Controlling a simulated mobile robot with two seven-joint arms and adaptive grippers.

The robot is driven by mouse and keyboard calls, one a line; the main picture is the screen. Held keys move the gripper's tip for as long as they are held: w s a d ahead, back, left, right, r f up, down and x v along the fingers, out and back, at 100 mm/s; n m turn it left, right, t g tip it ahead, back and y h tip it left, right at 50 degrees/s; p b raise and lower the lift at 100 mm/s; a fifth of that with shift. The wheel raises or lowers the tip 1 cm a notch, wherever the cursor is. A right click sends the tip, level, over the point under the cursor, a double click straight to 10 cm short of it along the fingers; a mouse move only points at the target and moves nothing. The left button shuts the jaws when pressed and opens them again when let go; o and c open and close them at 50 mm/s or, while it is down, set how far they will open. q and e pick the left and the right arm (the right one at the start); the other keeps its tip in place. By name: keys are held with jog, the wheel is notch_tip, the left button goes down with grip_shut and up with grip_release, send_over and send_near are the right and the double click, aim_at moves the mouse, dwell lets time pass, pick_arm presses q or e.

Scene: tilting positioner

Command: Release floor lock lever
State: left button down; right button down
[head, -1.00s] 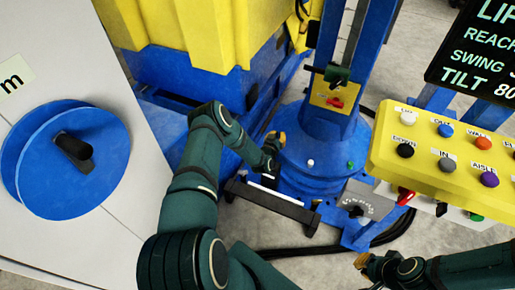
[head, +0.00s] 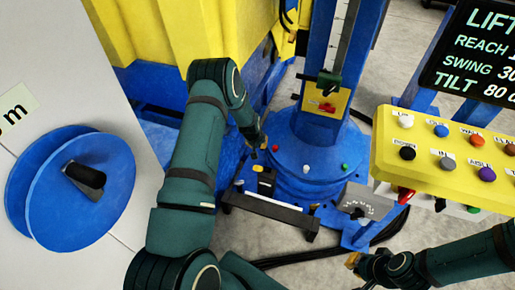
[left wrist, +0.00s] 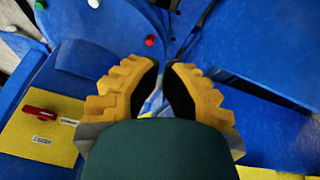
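No label reading floor lock is legible. A small red lever (head: 327,107) sits on a yellow plate on the blue column; it also shows in the left wrist view (left wrist: 42,113). A red-handled part (head: 405,195) sits beside a grey dial plate (head: 357,204). My left gripper (head: 262,168) is low beside the round blue base (head: 300,150), above a black bar (head: 270,207). In the left wrist view its yellow fingers (left wrist: 162,85) are apart with a narrow gap, apparently empty. My right gripper (head: 355,260) is low at the right, its opening unclear.
A yellow button console (head: 440,150) and a black display (head: 485,55) stand at the right. A blue reel (head: 75,185) on a pale cabinet is at the left. Black cables lie on the floor. Red (left wrist: 150,40) and white (left wrist: 93,3) knobs sit on the blue base.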

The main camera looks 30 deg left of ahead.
pick_arm(q)
jog(key=b, duration=0.2)
send_over(262, 169)
jog(key=w+a, duration=0.3)
jog(key=w, duration=0.1)
notch_tip(262, 169, down, 7)
jog(key=shift+s+d+f, duration=0.2)
jog(key=shift+s+f, duration=0.25)
jog(key=shift+s, duration=0.05)
jog(key=shift+s+d+f, duration=0.2)
jog(key=shift+s+f, duration=0.25)
jog(key=shift+s, duration=0.05)
jog(key=shift+s+d+f, duration=0.25)
jog(key=shift+s+f, duration=0.15)
jog(key=shift+s, duration=0.05)
jog(key=shift+s, duration=0.1)
